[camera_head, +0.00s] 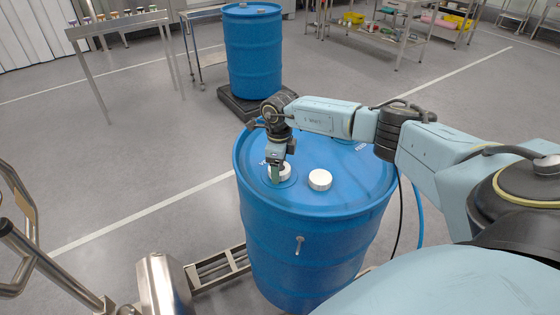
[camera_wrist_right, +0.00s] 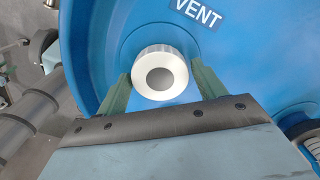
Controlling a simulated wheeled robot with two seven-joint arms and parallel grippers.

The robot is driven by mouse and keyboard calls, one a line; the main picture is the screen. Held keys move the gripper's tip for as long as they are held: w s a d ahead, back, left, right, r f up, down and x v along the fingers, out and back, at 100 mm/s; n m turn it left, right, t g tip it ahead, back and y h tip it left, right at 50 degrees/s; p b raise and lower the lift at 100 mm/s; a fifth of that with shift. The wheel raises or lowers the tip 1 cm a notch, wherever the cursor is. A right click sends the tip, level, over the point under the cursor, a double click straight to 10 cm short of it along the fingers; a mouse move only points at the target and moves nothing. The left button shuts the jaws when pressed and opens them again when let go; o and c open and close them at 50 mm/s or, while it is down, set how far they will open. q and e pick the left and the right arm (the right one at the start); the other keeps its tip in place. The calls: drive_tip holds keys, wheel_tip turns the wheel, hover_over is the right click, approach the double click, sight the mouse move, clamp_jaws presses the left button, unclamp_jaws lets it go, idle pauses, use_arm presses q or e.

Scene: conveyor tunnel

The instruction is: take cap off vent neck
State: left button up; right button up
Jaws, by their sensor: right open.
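The blue drum (camera_head: 300,235) stands upright in front of me. A white round cap (camera_head: 284,171) sits on its top, partly hidden behind my right gripper (camera_head: 276,172). In the right wrist view the white cap (camera_wrist_right: 167,62) has a grey round centre and sits beside the VENT label (camera_wrist_right: 199,12). My right gripper's two green fingers are open, one on each side of the cap. I cannot tell whether they touch it. The neck under the cap is hidden. A second white cap (camera_head: 320,180) stands on the drum top to the right. My left gripper is not in view.
Another blue drum (camera_head: 252,55) stands on a black base (camera_head: 240,104) behind. A metal rack (camera_head: 120,25) is at the back left and shelves (camera_head: 400,40) at the back right. Metal tubes and handles (camera_head: 40,255) are at the lower left. Open floor lies between.

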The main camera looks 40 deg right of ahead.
drive_tip(key=c, duration=0.9)
drive_tip(key=n+b, duration=0.1)
drive_tip(key=n, duration=0.2)
drive_tip(key=shift+f+b, duration=0.1)
drive_tip(key=shift+b, duration=0.3)
drive_tip(key=shift+n+b, duration=0.3)
drive_tip(key=shift+n, duration=0.8)
drive_tip(key=shift+n+b, duration=0.45)
drive_tip(key=shift+n, duration=0.45)
drive_tip(key=shift+n+b, duration=0.55)
drive_tip(key=shift+n, duration=1.15)
